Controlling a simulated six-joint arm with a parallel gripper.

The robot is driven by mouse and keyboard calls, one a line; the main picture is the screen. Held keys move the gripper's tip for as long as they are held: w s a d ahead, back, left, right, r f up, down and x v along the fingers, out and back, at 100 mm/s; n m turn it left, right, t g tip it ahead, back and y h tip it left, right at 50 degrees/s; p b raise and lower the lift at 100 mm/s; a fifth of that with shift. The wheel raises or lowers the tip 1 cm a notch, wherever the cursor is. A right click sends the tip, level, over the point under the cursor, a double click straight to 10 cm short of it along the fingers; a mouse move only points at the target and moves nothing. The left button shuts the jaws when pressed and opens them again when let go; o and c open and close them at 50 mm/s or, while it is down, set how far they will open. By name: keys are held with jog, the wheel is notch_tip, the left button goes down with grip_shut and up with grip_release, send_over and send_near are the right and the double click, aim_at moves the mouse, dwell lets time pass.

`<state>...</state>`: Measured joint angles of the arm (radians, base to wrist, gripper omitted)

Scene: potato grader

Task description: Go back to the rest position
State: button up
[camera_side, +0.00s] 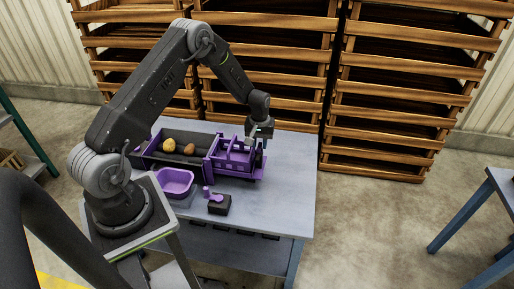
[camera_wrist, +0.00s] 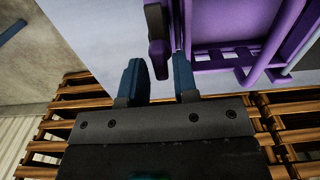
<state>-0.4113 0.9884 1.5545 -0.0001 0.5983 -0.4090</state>
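My gripper (camera_side: 259,135) is at the right end of the purple potato grader (camera_side: 225,155), low over the table in the side view. In the wrist view its two blue fingertips (camera_wrist: 160,80) are apart. A purple lever-like piece (camera_wrist: 158,58) with a dark upper part lies in line with the gap between them. I cannot tell whether either finger touches it. The purple grader frame (camera_wrist: 235,22) fills the upper right of the wrist view. A yellow potato (camera_side: 169,145) and a brown potato (camera_side: 189,149) lie on the grader's dark left section.
A purple tray (camera_side: 176,183) and a black block (camera_side: 218,208) with a purple piece on it stand at the table's front. The table (camera_side: 285,180) is clear at right. Wooden crate racks (camera_side: 400,90) stand behind; another table (camera_side: 475,215) is at far right.

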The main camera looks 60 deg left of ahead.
jog(key=shift+r, duration=1.25)
jog(key=s+d+r+m+t, duration=0.15)
jog(key=d+r, duration=0.25)
jog(key=r, duration=0.4)
jog(key=s+d+r+m, duration=0.1)
jog(key=s+d+r, duration=0.2)
jog(key=r, duration=0.5)
jog(key=s+d+r+m+t, duration=0.15)
jog(key=d+r, duration=0.25)
jog(key=r, duration=0.4)
jog(key=s+d+r+m+t, duration=0.1)
jog(key=s+d+r, duration=0.1)
jog(key=s, duration=0.4)
jog(key=s+d+r+m, duration=0.2)
jog(key=s+d+r, duration=0.1)
jog(key=s, duration=0.4)
jog(key=s+d+r+m+t, duration=0.1)
jog(key=s+d+r+m, duration=0.1)
jog(key=s+d, duration=0.2)
jog(key=s, duration=0.3)
jog(key=shift+r+t, duration=0.25)
jog(key=shift+t, duration=0.05)
